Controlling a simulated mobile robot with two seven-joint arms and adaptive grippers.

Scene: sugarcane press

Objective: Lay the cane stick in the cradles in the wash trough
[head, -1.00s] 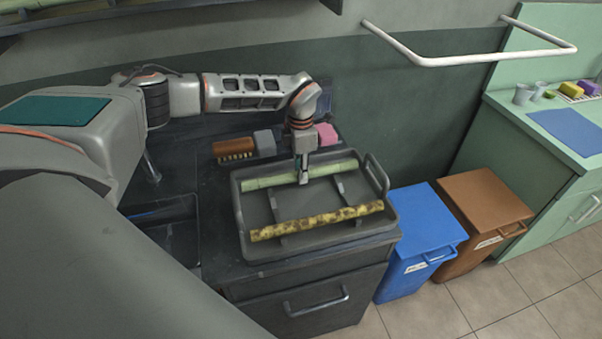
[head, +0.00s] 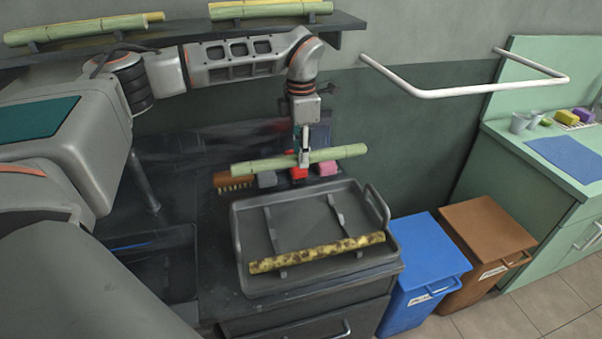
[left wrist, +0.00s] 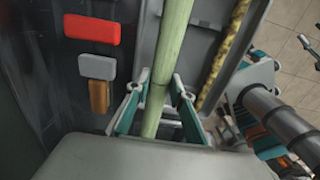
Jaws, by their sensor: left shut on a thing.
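My left gripper (head: 304,162) is shut on a green cane stick (head: 262,164) and holds it in the air above the back edge of the grey wash trough (head: 255,284). The held stick lies nearly level, its right end slightly higher. In the left wrist view the green stick (left wrist: 176,45) runs between the fingers (left wrist: 158,105). A second, yellow cane stick with dark blotches (head: 318,253) lies across the cradles at the front of the trough. The back part of the cradles (head: 338,212) is bare.
A brown brush (head: 228,181), a grey block (head: 267,179), a red block (head: 298,174) and a pink block (head: 328,168) sit behind the trough. A shelf (head: 200,50) above holds more green cane. Blue (head: 425,255) and brown (head: 488,235) bins stand at the right.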

